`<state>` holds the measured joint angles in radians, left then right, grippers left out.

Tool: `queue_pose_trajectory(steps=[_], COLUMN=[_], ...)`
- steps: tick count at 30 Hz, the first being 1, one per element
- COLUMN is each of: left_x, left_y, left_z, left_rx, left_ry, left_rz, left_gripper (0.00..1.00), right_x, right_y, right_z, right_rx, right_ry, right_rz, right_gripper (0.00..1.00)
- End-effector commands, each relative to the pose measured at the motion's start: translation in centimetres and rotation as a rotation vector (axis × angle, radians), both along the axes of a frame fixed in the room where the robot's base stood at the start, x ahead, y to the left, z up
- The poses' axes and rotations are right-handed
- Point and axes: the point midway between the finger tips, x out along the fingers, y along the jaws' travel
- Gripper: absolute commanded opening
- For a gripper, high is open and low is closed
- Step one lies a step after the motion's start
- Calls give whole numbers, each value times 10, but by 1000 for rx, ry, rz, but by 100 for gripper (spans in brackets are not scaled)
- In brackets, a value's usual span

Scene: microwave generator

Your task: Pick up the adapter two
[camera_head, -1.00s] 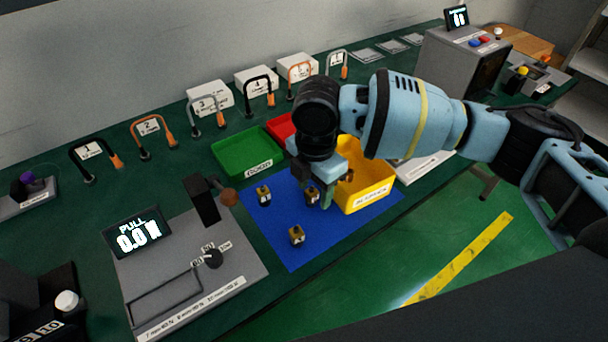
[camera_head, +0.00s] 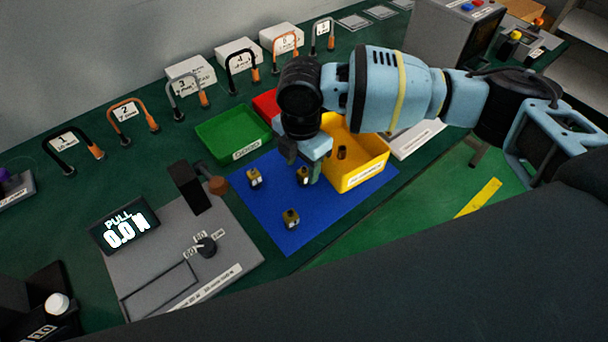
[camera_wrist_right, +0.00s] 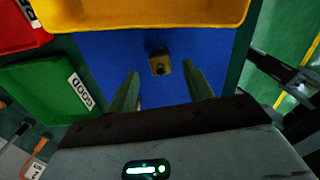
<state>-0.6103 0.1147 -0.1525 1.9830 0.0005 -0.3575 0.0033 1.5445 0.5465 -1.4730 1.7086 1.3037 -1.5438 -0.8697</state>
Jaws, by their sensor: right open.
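Three small dark adapters with pale tops or labels stand on the blue mat (camera_head: 318,216): a left one (camera_head: 254,178), a front one (camera_head: 291,218) and one by the gripper (camera_head: 303,177). Another dark piece (camera_head: 342,152) is in the yellow bin (camera_head: 362,180). I cannot read which is adapter two. My right gripper (camera_head: 308,172) is open and points down at the adapter by the bin, partly covering it. In the right wrist view, one adapter (camera_wrist_right: 159,62) lies ahead of the gap between the open fingers (camera_wrist_right: 161,88), not gripped. My left gripper is out of view.
A green bin (camera_head: 232,135) and a red bin (camera_head: 265,104) stand behind the mat. A grey pull tester (camera_head: 183,250) with a display (camera_head: 125,228) is on the left. Numbered cable loops stand along the back.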

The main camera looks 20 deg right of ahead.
Motion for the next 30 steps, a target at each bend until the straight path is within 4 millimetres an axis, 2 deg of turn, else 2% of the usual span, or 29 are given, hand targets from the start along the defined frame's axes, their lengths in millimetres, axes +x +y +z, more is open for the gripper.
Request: queue_pose_trajectory(steps=[6, 9, 18, 27, 30], left_x=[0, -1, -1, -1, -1], left_y=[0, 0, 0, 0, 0], left_z=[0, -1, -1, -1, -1], left_rx=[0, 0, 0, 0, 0], left_ry=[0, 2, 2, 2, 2], left_rz=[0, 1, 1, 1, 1], left_gripper=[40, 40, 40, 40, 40], right_x=[-1, -1, 0, 0, 0], right_y=[-5, -5, -5, -5, -5], right_z=[-32, -41, -44, -44, -43], right_rx=[-1, -1, 0, 0, 0], right_ry=[3, 3, 1, 1, 0], right_rz=[0, -1, 0, 0, 0], right_gripper=[51, 51, 50, 10, 0])
